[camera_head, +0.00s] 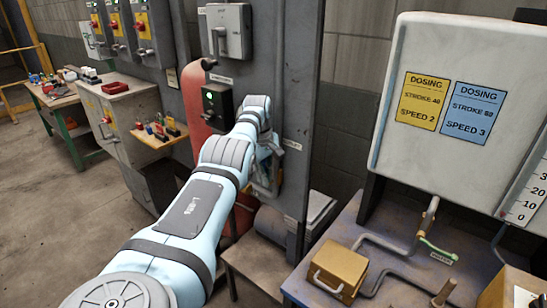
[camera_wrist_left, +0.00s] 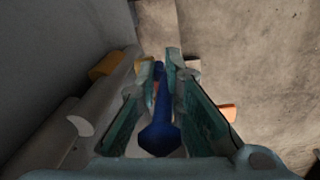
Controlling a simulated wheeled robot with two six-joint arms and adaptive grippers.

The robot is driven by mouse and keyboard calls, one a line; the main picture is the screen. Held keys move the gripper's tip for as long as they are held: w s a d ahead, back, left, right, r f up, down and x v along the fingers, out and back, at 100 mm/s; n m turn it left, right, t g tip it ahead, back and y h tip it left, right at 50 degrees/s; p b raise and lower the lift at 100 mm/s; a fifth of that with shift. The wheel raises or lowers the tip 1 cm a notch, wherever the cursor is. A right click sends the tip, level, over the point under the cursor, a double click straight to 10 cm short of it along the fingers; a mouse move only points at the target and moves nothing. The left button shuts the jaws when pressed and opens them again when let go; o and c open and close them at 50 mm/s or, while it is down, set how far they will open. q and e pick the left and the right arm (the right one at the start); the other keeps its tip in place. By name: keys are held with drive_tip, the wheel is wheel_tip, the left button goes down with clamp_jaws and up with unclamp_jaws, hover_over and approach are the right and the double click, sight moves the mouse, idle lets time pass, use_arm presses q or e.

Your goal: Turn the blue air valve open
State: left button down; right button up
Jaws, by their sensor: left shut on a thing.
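The blue air valve handle (camera_wrist_left: 159,133) shows in the left wrist view as a blue lever lying lengthwise between two teal fingers. My left gripper (camera_wrist_left: 160,78) is shut on this handle, with one finger along each side. In the head view my left arm reaches to the grey column, and my left gripper (camera_head: 266,178) is at the column's face, largely covered by my own wrist. The valve is hidden there behind my arm, so the handle's angle to its pipe cannot be told. My right gripper is in neither view.
A grey column (camera_head: 297,95) carries a switch box (camera_head: 228,32) and a dark control box with a green light (camera_head: 217,105). A red cylinder (camera_head: 194,98) stands behind. At right are a dosing tank (camera_head: 460,170) and a bench with pipes and a yellow box (camera_head: 338,268).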

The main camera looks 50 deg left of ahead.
use_arm(q)
drive_tip(key=shift+d+f, duration=0.1)
drive_tip(key=c, duration=1.7)
unclamp_jaws()
drive_tip(key=shift+f, duration=0.1)
drive_tip(key=shift+s, duration=0.2)
drive_tip(key=shift+r, duration=0.4)
drive_tip(key=r, duration=0.6)
drive_tip(key=shift+s, duration=0.2)
drive_tip(key=shift+s+r, duration=0.15)
drive_tip(key=shift+r, duration=0.35)
drive_tip(key=shift+a+f, duration=0.1)
drive_tip(key=shift+a, duration=0.1)
